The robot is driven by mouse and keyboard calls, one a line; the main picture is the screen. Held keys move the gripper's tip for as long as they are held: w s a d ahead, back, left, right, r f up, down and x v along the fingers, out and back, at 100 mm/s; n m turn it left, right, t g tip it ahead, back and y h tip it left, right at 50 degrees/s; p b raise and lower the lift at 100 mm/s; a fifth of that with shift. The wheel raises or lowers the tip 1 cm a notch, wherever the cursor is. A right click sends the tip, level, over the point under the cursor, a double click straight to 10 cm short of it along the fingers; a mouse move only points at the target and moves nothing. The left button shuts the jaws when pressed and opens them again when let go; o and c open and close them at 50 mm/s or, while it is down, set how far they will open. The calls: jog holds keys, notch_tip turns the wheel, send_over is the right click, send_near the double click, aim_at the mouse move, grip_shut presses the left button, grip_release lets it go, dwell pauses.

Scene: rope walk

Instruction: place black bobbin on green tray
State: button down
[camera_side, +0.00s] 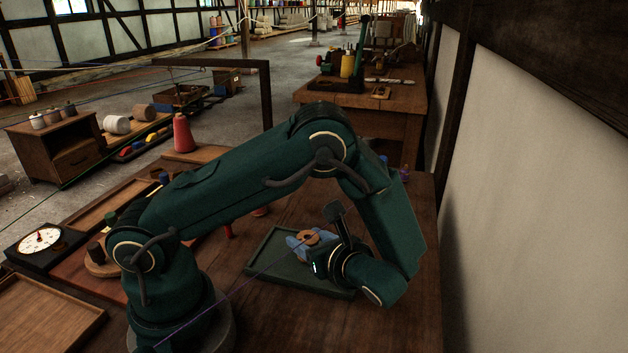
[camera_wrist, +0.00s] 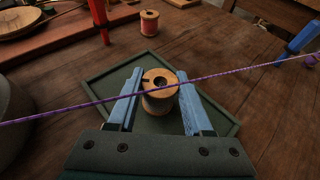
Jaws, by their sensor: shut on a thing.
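The black bobbin (camera_wrist: 158,103) has pale wooden ends and dark greyish thread. In the wrist view it stands upright between the two blue fingers of my gripper (camera_wrist: 160,105), which is shut on it. In the side view its wooden top (camera_side: 309,237) shows at my gripper (camera_side: 303,243). The green tray (camera_side: 262,258) lies flat on the bench beneath my gripper, and its rim also shows in the wrist view (camera_wrist: 112,72). The bobbin is over the tray; I cannot tell whether it touches the tray floor. My fingers hide part of the tray.
A purple cord (camera_wrist: 230,73) crosses the wrist view in front of the bobbin. A red-orange bobbin (camera_wrist: 149,24) stands beyond the tray, with a red post (camera_wrist: 99,15) to its left. A blue post (camera_wrist: 303,38) stands at right. Bench right of the tray (camera_side: 405,310) is clear.

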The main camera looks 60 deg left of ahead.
jog(key=shift+f, duration=0.25)
jog(key=shift+c, duration=1.6)
grip_release()
